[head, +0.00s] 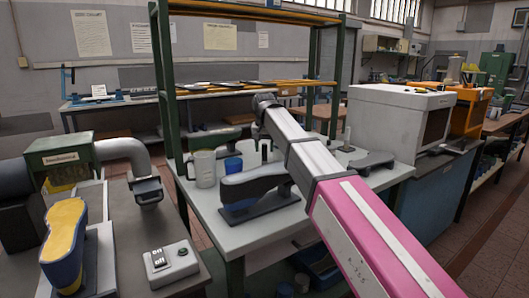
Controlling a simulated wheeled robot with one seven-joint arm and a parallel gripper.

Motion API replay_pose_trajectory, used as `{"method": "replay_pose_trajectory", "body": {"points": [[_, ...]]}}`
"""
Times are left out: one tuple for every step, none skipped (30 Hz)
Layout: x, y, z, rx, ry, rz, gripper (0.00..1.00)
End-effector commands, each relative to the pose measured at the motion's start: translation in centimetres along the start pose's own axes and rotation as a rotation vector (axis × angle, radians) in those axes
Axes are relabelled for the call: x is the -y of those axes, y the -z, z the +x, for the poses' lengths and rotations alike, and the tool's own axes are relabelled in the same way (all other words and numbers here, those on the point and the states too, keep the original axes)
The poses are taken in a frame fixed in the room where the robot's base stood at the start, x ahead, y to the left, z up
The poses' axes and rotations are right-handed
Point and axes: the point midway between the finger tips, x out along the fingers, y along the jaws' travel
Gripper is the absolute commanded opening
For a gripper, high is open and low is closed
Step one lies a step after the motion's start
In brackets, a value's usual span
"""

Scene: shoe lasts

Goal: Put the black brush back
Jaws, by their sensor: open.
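My gripper (264,102) is at the dark far end of my pink and white arm, raised above the grey bench (262,232) in front of the green rack. It is open, and its fingers are small and hard to make out. I cannot pick out the black brush for certain. A smaller dark piece (372,160) lies to the right of the arm. My arm hides part of the bench between them.
A white mug (203,168) and a blue cup (233,166) stand at the bench's back left. A grey box (398,118) stands at the right. The green rack post (165,90) rises near the mug. A yellow and blue last (64,243) stands at front left beside a switch box (170,262).

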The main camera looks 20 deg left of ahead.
Motion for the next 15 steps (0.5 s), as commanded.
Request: {"method": "replay_pose_trajectory", "body": {"points": [[0.0,0.1,-1.1,-0.001,0.001,0.000,0.48],[0.1,0.1,-1.7,-0.002,0.001,0.000,0.48],[0.1,0.1,-2.5,-0.003,0.001,0.000,0.48],[0.1,0.1,-3.0,-0.002,0.001,0.000,0.48],[0.1,0.1,-3.6,-0.002,0.001,0.000,0.48],[0.1,0.1,-4.5,-0.002,0.001,0.000,0.48],[0.1,0.1,-5.0,-0.003,0.001,0.000,0.48],[0.1,0.1,-5.6,-0.002,0.001,0.000,0.48],[0.1,0.1,-6.3,-0.001,0.000,0.000,0.48],[0.1,0.1,-6.8,-0.001,0.000,0.000,0.48],[0.1,0.1,-7.3,-0.002,0.001,0.000,0.48],[0.1,0.1,-7.8,-0.002,0.001,0.000,0.48],[0.1,0.1,-8.2,-0.001,0.000,0.000,0.48],[0.1,0.1,-8.5,-0.001,0.000,0.000,0.48],[0.0,0.1,-8.9,0.000,0.000,0.000,0.48]]}}
